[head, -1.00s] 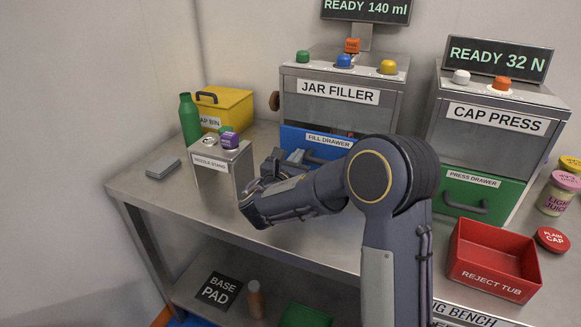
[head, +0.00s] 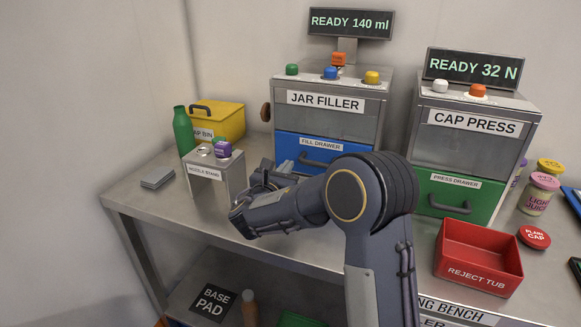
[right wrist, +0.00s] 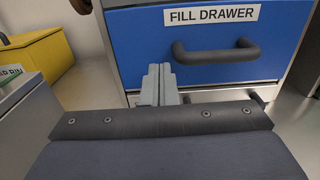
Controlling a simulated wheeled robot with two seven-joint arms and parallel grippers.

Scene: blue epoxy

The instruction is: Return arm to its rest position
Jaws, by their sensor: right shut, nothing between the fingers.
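My right arm (head: 350,195) reaches over the bench from the lower right in the head view. Its gripper (head: 262,172) is in front of the jar filler, between the nozzle stand and the fill drawer, partly hidden by my wrist. In the right wrist view the gripper's fingers (right wrist: 158,84) are together with nothing between them. They are just left of the blue fill drawer's handle (right wrist: 215,50), and no grip on it shows. The fill drawer (head: 300,150) looks shut in the head view. My left gripper is not in view.
The nozzle stand (head: 205,173) with a purple item (head: 222,149) is left of my gripper. The cap press (head: 470,150), red reject tub (head: 475,250) and jars (head: 540,190) are on the right.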

